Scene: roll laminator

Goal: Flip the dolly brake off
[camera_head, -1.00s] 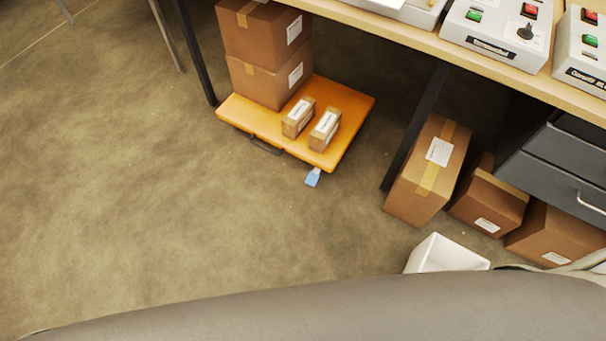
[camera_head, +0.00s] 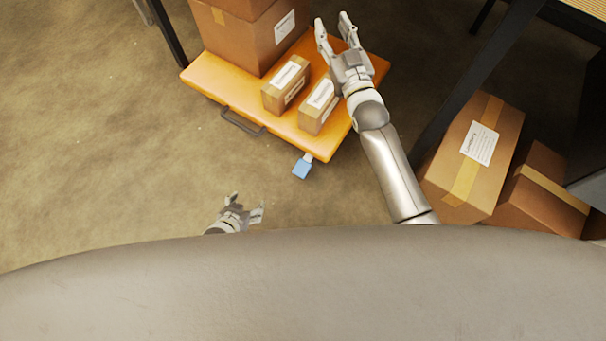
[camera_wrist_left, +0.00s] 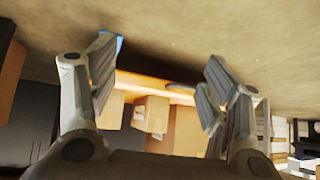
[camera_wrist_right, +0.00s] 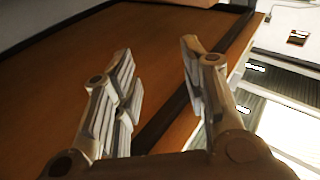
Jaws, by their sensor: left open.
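My left gripper (camera_head: 236,203) is open and empty, in front of the dolly and lower left of the pedal in the head view. In the left wrist view, the open fingers (camera_wrist_left: 163,62) face the dolly edge (camera_wrist_left: 150,83), and a bit of blue shows behind one finger. My right gripper (camera_head: 333,22) is open and empty, seen over the dolly's right part.
Two small boxes (camera_head: 286,85) (camera_head: 316,107) and larger stacked cartons (camera_head: 250,40) are on the dolly. The floor at left (camera_head: 90,150) is clear.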

